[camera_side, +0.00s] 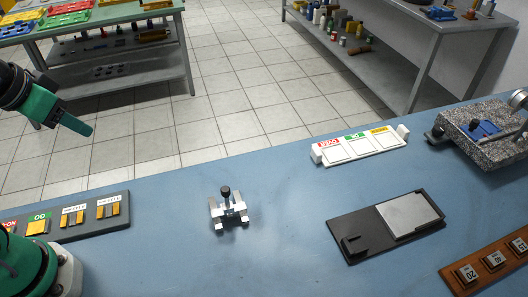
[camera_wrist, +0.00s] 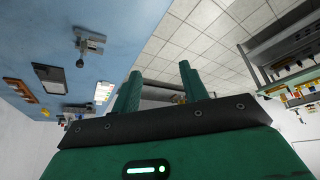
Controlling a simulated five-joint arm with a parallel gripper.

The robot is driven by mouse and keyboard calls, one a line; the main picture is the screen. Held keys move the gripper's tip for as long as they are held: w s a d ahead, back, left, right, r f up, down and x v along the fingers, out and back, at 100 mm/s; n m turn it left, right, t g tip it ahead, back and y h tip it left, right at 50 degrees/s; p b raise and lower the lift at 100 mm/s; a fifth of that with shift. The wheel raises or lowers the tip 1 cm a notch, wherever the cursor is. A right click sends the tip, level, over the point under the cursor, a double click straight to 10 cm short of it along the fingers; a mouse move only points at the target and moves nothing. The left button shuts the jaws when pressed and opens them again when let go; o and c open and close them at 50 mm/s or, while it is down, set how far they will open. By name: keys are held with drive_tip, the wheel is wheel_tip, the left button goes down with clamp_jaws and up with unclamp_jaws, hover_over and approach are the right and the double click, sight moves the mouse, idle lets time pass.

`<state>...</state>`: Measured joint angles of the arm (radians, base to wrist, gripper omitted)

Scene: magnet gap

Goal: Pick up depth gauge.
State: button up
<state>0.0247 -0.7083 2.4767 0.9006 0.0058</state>
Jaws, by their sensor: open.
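The likely depth gauge (camera_side: 228,209) is a small silver device with a black knob on top. It stands upright on the blue bench in the middle of the side view, and it also shows in the wrist view (camera_wrist: 88,43) at the upper left. My gripper (camera_side: 84,128) is at the far left of the side view, raised and well apart from the device. In the wrist view its two green fingers (camera_wrist: 160,88) are spread with nothing between them. In the side view only part of the gripper shows.
A white three-section tray (camera_side: 318,157), a dark fixture with a grey plate (camera_side: 345,246), and a granite block (camera_side: 490,150) stand right of the device. A grey rack (camera_side: 66,233) with yellow blocks lies left, and a brown block rack (camera_side: 452,274) front right. Bench between is clear.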

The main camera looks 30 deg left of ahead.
drive_tip(key=w+d+f+m+g, duration=0.1)
drive_tip(key=w+d+m+g, duration=0.15)
drive_tip(key=w+d, duration=0.3)
drive_tip(key=m+g, duration=0.3)
drive_tip(key=m, duration=0.3)
approach(227, 205)
drive_tip(key=shift+w+a+f, duration=0.2)
drive_tip(key=shift+a+f, duration=0.2)
drive_tip(key=shift+a, duration=0.1)
drive_tip(key=shift+d+f, duration=0.25)
drive_tip(key=shift+d, duration=0.05)
drive_tip(key=shift+f, duration=1.3)
drive_tip(key=shift+f, duration=0.1)
drive_tip(key=shift+s+d+f, duration=0.1)
drive_tip(key=shift+f, duration=2.4)
